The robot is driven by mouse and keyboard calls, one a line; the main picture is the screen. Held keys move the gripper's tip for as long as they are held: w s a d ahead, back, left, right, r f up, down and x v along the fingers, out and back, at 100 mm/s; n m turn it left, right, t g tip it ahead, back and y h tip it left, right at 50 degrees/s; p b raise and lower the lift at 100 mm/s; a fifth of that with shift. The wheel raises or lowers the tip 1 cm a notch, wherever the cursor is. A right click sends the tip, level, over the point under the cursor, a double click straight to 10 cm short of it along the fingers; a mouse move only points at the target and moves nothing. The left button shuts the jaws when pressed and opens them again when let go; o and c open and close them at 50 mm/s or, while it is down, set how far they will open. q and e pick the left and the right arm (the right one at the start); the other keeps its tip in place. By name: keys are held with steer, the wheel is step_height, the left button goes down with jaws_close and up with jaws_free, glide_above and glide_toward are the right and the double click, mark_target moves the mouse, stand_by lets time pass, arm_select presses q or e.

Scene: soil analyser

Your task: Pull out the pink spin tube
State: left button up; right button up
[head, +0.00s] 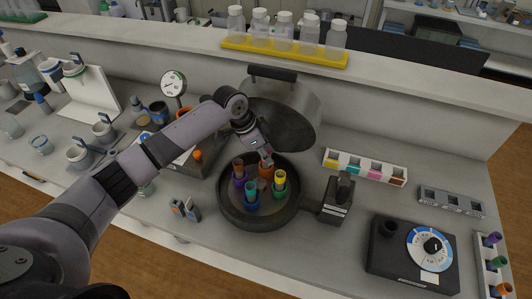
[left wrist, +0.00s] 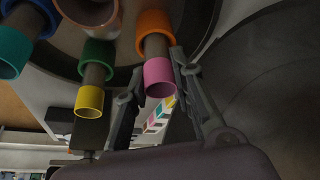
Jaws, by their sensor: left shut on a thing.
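The pink spin tube (left wrist: 158,78), with an orange sleeve below its pink top, sits between the fingers of my left gripper (left wrist: 160,85) in the left wrist view. In the head view my left gripper (head: 264,158) reaches down into the round dark spinner bowl (head: 232,216) at its back side. There the orange sleeve (head: 266,170) shows under the fingers, and the pink top is hidden. The gripper is shut on the tube, which still stands in its sleeve as far as I can tell. My right gripper is not in view.
Other tubes stand close by in the bowl, among them a yellow-topped one (head: 280,178) in a green sleeve. The open metal lid (head: 285,115) rises behind. A rack with coloured labels (head: 365,166) and a dial box (head: 412,256) are to the right.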

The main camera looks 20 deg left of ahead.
arm_select(q)
jaws_close()
steer(key=shift+r+p, duration=0.75)
steer(key=shift+p, duration=0.2)
stand_by(0.5)
